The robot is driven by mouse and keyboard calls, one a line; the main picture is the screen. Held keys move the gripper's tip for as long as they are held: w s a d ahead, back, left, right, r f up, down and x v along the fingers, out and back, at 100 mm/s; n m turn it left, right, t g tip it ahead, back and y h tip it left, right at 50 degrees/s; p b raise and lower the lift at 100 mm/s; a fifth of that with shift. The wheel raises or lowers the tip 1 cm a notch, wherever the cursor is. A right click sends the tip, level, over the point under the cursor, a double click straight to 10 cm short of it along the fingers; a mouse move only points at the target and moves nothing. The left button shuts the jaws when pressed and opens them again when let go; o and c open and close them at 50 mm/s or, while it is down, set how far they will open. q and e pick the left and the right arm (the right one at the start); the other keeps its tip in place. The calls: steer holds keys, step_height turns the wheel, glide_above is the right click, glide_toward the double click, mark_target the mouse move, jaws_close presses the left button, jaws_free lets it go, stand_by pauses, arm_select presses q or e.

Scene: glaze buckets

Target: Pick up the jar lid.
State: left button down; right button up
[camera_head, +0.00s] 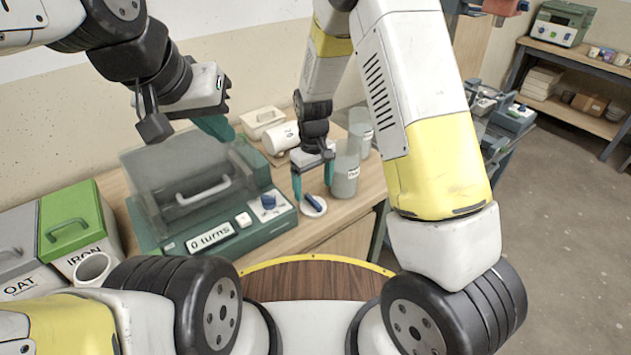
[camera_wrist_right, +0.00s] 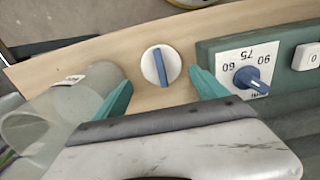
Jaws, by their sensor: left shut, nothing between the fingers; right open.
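The jar lid (camera_head: 313,206) is a small white disc with a blue bar handle, lying on the wooden table just right of the green machine. It also shows in the right wrist view (camera_wrist_right: 150,72), ahead of and between the fingers. My right gripper (camera_head: 312,184) is open above the lid, its teal fingers pointing down on either side, and not holding it. The right wrist view shows the same open fingers (camera_wrist_right: 161,88). My left gripper (camera_head: 222,130) is shut and empty, raised over the machine at the left.
The green machine (camera_head: 265,237) with a clear cover, blue knob and "0 turns" display stands left of the lid. A labelled clear jar (camera_head: 345,177) stands close on the right, with another behind. IRON (camera_head: 70,232) and OAT (camera_head: 15,245) bins are far left.

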mark_target(313, 200)
step_height(313, 200, down, 6)
steer(key=shift+s, duration=0.15)
steer(key=c, duration=1.1)
step_height(313, 200, up, 16)
steer(key=shift+r, duration=0.1)
steer(key=shift+c, duration=0.2)
stand_by(0.4)
